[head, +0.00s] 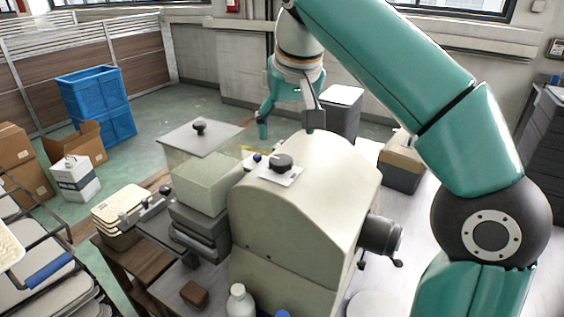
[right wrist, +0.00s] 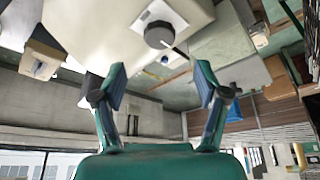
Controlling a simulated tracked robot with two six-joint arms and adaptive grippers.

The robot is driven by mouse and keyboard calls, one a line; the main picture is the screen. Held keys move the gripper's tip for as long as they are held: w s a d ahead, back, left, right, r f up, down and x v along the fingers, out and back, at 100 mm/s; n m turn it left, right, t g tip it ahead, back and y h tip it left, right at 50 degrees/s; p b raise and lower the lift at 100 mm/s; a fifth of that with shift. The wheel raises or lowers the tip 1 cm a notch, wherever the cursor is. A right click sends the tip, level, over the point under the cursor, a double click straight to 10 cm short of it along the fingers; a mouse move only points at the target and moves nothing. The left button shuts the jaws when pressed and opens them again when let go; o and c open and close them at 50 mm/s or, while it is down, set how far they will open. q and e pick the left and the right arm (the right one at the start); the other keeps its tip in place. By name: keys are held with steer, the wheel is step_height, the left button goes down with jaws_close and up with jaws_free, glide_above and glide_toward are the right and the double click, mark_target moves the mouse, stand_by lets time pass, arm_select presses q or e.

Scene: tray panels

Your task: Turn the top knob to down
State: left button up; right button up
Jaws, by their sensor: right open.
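The top knob (head: 281,162) is black and round, on a white square plate (head: 292,178) on top of a cream rounded machine (head: 300,220). My right gripper (head: 288,124) is behind and above the knob, apart from it, with its fingers spread and nothing between them. In the right wrist view the knob (right wrist: 159,36) is beyond the open fingertips (right wrist: 160,82), near the top of the picture. A thin light line beside the knob points down and right there; I cannot tell whether it is the knob's pointer. My left gripper is not in view.
A dark side knob (head: 380,235) sticks out on the machine's right. A white bottle (head: 240,301) stands in front. The space above the knob is clear.

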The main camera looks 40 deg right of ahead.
mark_target(281, 160)
steer(key=b+x, duration=0.1)
steer(key=x, duration=0.8)
steer(key=c, duration=1.2)
steer(key=shift+o, duration=0.2)
